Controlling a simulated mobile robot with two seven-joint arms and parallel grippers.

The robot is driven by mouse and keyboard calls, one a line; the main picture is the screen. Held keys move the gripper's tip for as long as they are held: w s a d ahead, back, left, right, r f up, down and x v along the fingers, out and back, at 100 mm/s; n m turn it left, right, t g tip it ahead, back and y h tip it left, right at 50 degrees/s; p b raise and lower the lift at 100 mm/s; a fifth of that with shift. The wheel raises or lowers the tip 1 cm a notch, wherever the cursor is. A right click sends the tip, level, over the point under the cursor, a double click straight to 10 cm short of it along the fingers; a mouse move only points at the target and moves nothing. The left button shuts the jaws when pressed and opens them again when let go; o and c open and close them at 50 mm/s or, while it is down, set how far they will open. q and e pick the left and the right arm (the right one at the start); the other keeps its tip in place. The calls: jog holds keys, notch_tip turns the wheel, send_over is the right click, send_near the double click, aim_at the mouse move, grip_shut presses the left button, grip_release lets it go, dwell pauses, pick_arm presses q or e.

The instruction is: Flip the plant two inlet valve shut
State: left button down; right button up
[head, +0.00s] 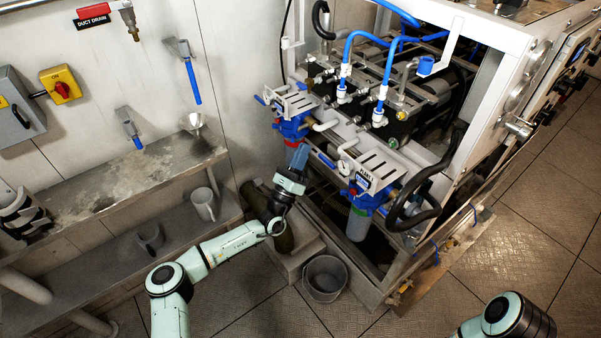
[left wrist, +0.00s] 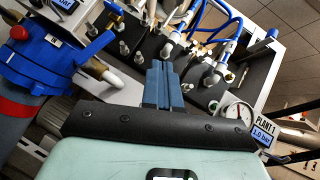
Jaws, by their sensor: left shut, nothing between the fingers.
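My left gripper (head: 298,152) is shut and empty, its blue-grey fingers pointing up toward the rack beside the left filter unit. In the left wrist view its fingers (left wrist: 163,84) are pressed together. The left blue filter head (head: 291,127) carries a small display, its plant name unreadable; it also shows in the left wrist view (left wrist: 45,65). A blue lever (left wrist: 100,44) on it stands left of my fingers, apart from them in the picture. I cannot tell for sure which lever is the plant two inlet valve. My right gripper is out of view.
The plant 1 label (left wrist: 266,132) and a gauge (left wrist: 238,112) sit right of my fingers. The right filter (head: 359,215) hangs below the white rack. A grey bucket (head: 325,277) stands on the floor. A stained shelf (head: 125,170) is at left.

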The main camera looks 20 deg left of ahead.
pick_arm(q)
jog(key=s, duration=0.4)
jog(key=shift+s+d+f, duration=0.3)
jog(key=shift+d+f, duration=0.05)
